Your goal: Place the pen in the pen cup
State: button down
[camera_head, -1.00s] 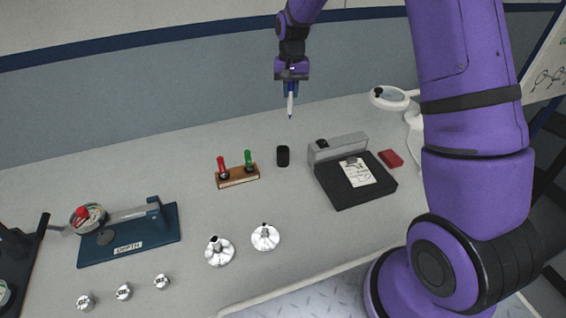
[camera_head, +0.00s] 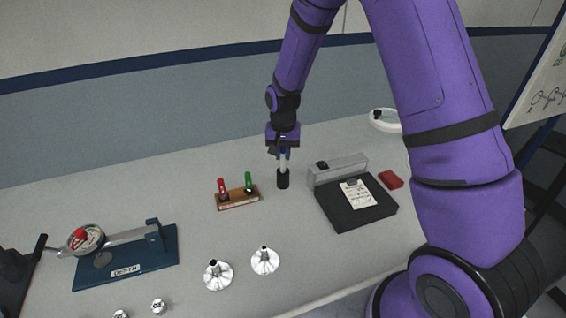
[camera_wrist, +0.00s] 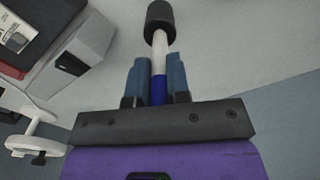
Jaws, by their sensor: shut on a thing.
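The pen (camera_wrist: 159,62) has a white barrel and a blue end. My gripper (camera_wrist: 158,68) is shut on its blue end, and the pen points down towards the table. The pen cup (camera_wrist: 158,15) is a small black cylinder. In the wrist view the pen's far end meets the cup, and its tip is hidden there. In the head view my gripper (camera_head: 283,153) is directly above the pen cup (camera_head: 283,181), with the white pen (camera_head: 283,163) upright between them. The pen's lower end appears to be inside the cup's mouth.
A wooden block with a red and a green plug (camera_head: 238,199) stands left of the cup. A black device with a grey bar (camera_head: 355,205) and a red block (camera_head: 391,179) are to the right. Two metal funnel-like parts (camera_head: 265,261) stand in front. A blue depth gauge (camera_head: 150,256) is at left.

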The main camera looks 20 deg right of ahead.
aim_at(283, 171)
jog(key=shift+f, duration=1.75)
jog(key=shift+f, duration=0.15)
jog(key=c, duration=1.1)
grip_release()
